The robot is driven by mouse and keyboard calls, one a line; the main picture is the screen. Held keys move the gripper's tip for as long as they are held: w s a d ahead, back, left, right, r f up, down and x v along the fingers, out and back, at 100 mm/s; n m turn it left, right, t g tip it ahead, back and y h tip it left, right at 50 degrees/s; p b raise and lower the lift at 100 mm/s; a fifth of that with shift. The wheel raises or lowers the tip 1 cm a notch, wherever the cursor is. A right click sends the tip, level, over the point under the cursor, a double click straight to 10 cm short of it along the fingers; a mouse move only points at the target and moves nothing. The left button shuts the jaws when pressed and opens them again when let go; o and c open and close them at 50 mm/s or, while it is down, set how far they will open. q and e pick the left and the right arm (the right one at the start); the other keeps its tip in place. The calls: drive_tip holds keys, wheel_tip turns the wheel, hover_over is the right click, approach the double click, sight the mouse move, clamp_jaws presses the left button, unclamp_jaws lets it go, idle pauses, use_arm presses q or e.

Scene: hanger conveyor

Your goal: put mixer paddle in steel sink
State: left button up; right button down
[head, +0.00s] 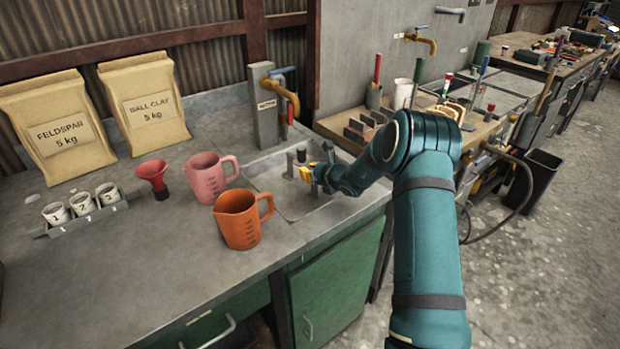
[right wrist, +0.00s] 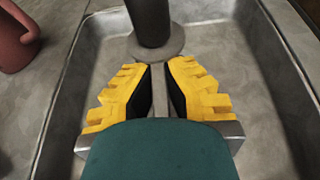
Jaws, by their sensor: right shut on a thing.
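The steel sink (head: 262,172) is a shallow grey basin set into the counter. Its wall also shows in the right wrist view (right wrist: 70,100). My right gripper (head: 307,173) is over the sink, its yellow fingers close together. In the right wrist view, the fingertips (right wrist: 158,75) close on the mixer paddle (right wrist: 150,22), which shows as a dark upright cylinder with a grey round collar. Its dark top also shows in the head view (head: 301,155). The part between the fingers is mostly hidden, and I cannot tell whether the paddle touches the sink floor. My left gripper is not in view.
A pink jug (head: 208,178) and an orange jug (head: 241,219) stand left of the sink. A red funnel (head: 153,177) and a rack of white cups (head: 82,205) are farther left. A brass tap (head: 284,92) rises behind the sink.

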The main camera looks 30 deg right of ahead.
drive_tip(key=shift+d+f, duration=0.1)
drive_tip(key=shift+f, duration=0.3)
drive_tip(key=shift+r, duration=0.1)
drive_tip(key=c, duration=1.1)
unclamp_jaws()
drive_tip(key=shift+c, duration=0.2)
